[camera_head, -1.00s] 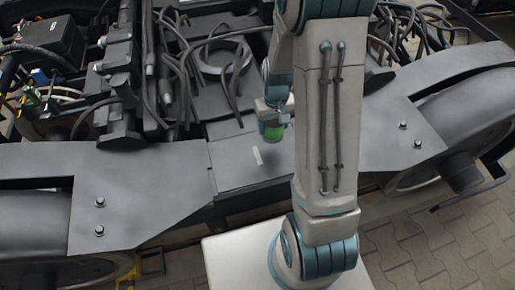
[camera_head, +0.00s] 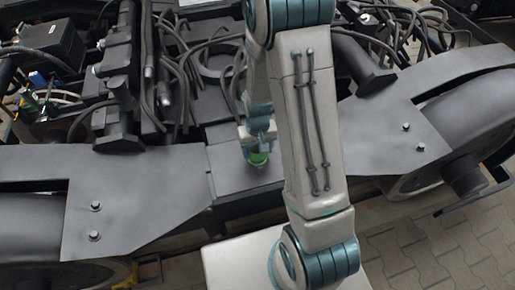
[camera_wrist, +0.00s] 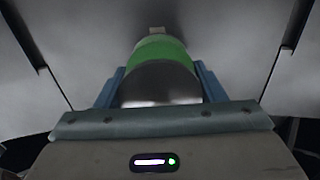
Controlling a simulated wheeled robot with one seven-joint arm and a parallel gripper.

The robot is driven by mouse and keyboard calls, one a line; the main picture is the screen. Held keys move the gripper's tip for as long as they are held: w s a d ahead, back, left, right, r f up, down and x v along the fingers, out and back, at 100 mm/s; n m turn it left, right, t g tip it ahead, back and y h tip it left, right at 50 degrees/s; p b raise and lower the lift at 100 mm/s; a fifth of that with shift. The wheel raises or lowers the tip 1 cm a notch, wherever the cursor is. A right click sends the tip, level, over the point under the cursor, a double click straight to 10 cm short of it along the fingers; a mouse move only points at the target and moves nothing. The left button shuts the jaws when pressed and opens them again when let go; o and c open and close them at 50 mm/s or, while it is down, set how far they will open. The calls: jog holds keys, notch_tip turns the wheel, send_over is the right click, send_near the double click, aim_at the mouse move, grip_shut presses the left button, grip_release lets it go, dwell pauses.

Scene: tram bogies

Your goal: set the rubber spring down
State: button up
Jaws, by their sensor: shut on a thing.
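The rubber spring (camera_head: 258,159) is a small round piece with a green band. In the wrist view the spring (camera_wrist: 160,82) shows a dark grey end towards me and the green band beyond it. My gripper (camera_head: 257,147) is shut on it, with one blue finger on each side; the gripper (camera_wrist: 159,88) also shows in the wrist view. The spring is over the flat grey middle plate (camera_head: 233,175) of the bogie frame, low down. I cannot tell whether it touches the plate.
Cables and hoses (camera_head: 172,85) crowd the bogie behind and left of the plate. A dark ring-shaped part (camera_head: 218,62) lies behind. Sloped grey side plates with bolts (camera_head: 135,200) flank the middle plate, with wheels at both outer ends.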

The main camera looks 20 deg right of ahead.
jog(key=shift+f, duration=0.15)
jog(key=o, duration=1.3)
jog(key=shift+c, duration=0.2)
